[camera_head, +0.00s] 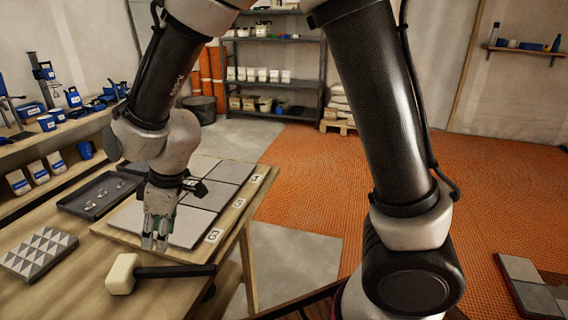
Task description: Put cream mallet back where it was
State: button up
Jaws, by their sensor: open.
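The cream mallet (123,274) lies on the wooden table in the front, its cream head at the left and its dark handle pointing right towards the table's edge. My gripper (155,243) points down over the near-left tile of the tile board, behind the mallet. It is open and apart from the mallet, with nothing visible between its fingers. Grey tiles (222,169) lie in a grid on the wooden board (240,203), which has numbered labels along its right edge. My arm hides part of the board and tiles.
A dark tray (92,187) with small pieces lies left of the board. A patterned tile sample (40,252) lies at the front left. A shelf with white containers (40,173) and blue items runs along the left. The table top between the sample and mallet is clear.

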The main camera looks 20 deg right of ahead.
jog(key=w+d+r+m+t, duration=0.1)
jog(key=d+r+m, duration=0.1)
jog(key=d+r, duration=0.35)
jog(key=d+r+m, duration=0.2)
jog(key=d+r, duration=0.1)
jog(key=d, duration=0.6)
jog(key=w+d+r+m+t, duration=0.1)
jog(key=d+r+m, duration=0.1)
jog(key=d+r, duration=0.35)
jog(key=s+d+r+m+h, duration=0.1)
jog(key=s+d+r+m, duration=0.1)
jog(key=s+d+m, duration=0.2)
jog(key=s+d+r+m+t+h, duration=0.1)
jog(key=s+d+m, duration=0.3)
jog(key=s+d, duration=0.6)
jog(key=d+r+h, duration=0.1)
jog(key=d, duration=0.6)
jog(key=shift+s+d+h, duration=0.2)
jog(key=shift+h, duration=0.1)
jog(key=shift+r, duration=0.1)
